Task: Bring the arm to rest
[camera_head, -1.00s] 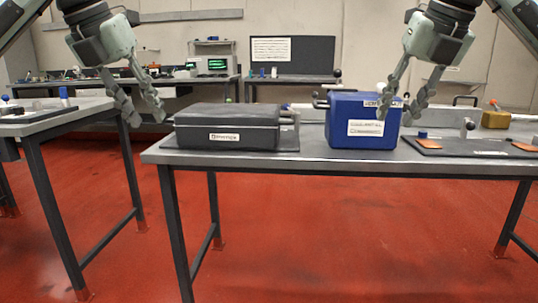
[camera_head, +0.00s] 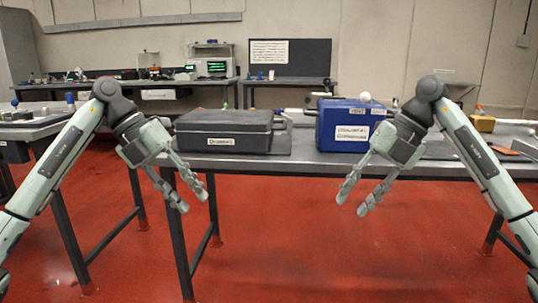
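My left gripper (camera_head: 192,198) hangs in front of the table's near edge, below and left of the black case. Its fingers are apart and nothing is between them. My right gripper (camera_head: 352,202) hangs in front of the same edge, below the blue box. Its fingers are apart and it is empty. Both arms reach in from the lower corners, bend at the elbow and point their grippers down and inward. Neither gripper appears to touch anything.
A black case (camera_head: 224,131) and a blue box (camera_head: 346,124) stand on the middle table (camera_head: 310,164). Another table (camera_head: 40,128) is at the left. A workbench with instruments (camera_head: 212,68) lines the back wall. Red floor (camera_head: 290,245) is open in front.

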